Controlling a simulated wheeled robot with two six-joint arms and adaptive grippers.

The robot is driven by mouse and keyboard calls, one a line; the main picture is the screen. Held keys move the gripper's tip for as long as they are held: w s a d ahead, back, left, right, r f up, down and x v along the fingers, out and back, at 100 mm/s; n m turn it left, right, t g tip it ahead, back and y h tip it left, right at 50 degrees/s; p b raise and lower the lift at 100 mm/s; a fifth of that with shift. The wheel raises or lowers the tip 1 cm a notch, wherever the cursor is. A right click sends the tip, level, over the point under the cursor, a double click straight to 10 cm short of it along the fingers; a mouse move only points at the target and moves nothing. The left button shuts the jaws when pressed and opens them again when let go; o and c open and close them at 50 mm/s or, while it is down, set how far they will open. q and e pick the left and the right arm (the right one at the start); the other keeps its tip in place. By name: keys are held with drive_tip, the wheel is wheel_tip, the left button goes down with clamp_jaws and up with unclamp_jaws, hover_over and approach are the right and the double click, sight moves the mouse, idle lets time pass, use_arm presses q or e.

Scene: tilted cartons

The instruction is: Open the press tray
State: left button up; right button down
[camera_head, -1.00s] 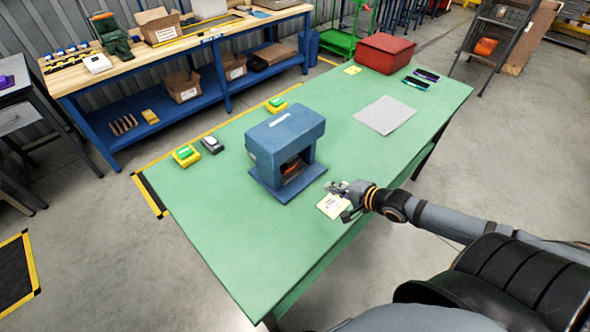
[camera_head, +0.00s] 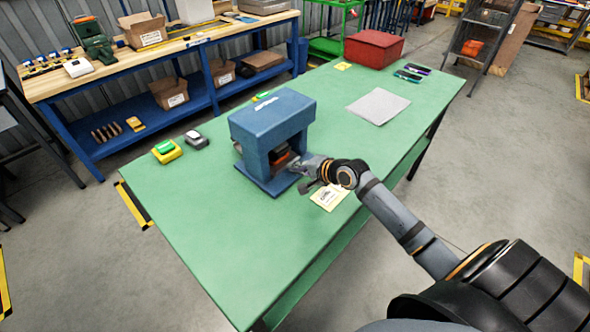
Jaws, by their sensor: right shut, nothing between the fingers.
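The blue press (camera_head: 272,128) stands on the green table (camera_head: 220,220). Its opening faces right and toward me, and a dark and reddish part, seemingly the tray (camera_head: 281,156), shows inside. My right gripper (camera_head: 300,170) is at the front of this opening, with its fingers shut and empty. Its fingertips are close to the press; I cannot tell whether they touch the tray. Part of the opening is hidden by the gripper. My left gripper is not in view.
A pale card (camera_head: 329,196) lies under my right wrist. Yellow-and-green (camera_head: 166,151) and grey (camera_head: 196,140) small devices lie left of the press. A grey sheet (camera_head: 378,106) and a red box (camera_head: 374,49) are farther back. The table's near part is clear.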

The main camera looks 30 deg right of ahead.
sight(282, 160)
drive_tip(key=shift+w+a, duration=0.1)
drive_tip(key=shift+w, duration=0.15)
drive_tip(key=w, duration=0.2)
drive_tip(key=w+a, duration=0.1)
drive_tip(key=w, duration=0.1)
drive_tip(key=shift+w+a+b, duration=0.1)
drive_tip(key=shift+a+b, duration=0.1)
drive_tip(key=shift+b, duration=0.2)
